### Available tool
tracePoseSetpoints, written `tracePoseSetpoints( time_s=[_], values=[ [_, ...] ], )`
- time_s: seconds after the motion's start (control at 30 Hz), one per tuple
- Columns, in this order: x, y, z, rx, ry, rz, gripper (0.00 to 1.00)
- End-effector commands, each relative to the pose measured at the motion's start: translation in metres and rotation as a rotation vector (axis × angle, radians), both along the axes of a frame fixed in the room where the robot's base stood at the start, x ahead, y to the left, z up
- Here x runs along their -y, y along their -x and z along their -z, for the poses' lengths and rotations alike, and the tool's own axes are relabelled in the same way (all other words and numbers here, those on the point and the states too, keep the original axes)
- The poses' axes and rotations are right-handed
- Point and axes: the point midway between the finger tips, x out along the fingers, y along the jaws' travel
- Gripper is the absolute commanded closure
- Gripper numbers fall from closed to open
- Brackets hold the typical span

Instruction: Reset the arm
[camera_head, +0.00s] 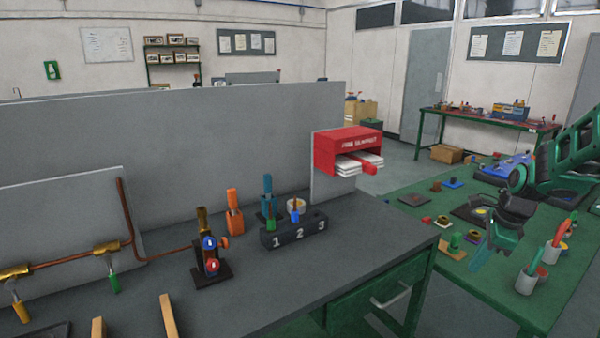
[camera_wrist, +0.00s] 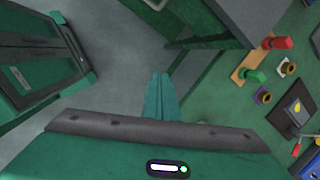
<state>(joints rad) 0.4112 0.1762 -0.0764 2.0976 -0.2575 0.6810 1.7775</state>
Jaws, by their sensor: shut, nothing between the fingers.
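My gripper (camera_head: 478,262) hangs at the right of the head view, in front of the green table. Its teal fingers are together and empty. In the wrist view the closed fingers (camera_wrist: 160,78) point away from the camera over grey floor, with nothing between them. My green arm comes in from the right edge of the head view, bent, with the wrist tilted down.
The grey workbench (camera_head: 300,270) carries a numbered block (camera_head: 293,234), a red box (camera_head: 345,150) and copper pipes (camera_head: 75,260). Bare floor (camera_wrist: 120,60) lies beneath my fingers.

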Motion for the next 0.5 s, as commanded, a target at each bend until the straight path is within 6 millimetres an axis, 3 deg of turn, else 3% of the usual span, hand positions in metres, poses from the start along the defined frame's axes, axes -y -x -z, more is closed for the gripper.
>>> tracePoseSetpoints(
  time_s=[0.2, 0.5],
  values=[
    [-0.011, 0.079, -0.031, -0.038, 0.132, -0.382, 1.00],
    [-0.030, 0.191, -0.050, -0.097, 0.226, -0.914, 1.00]
  ],
)
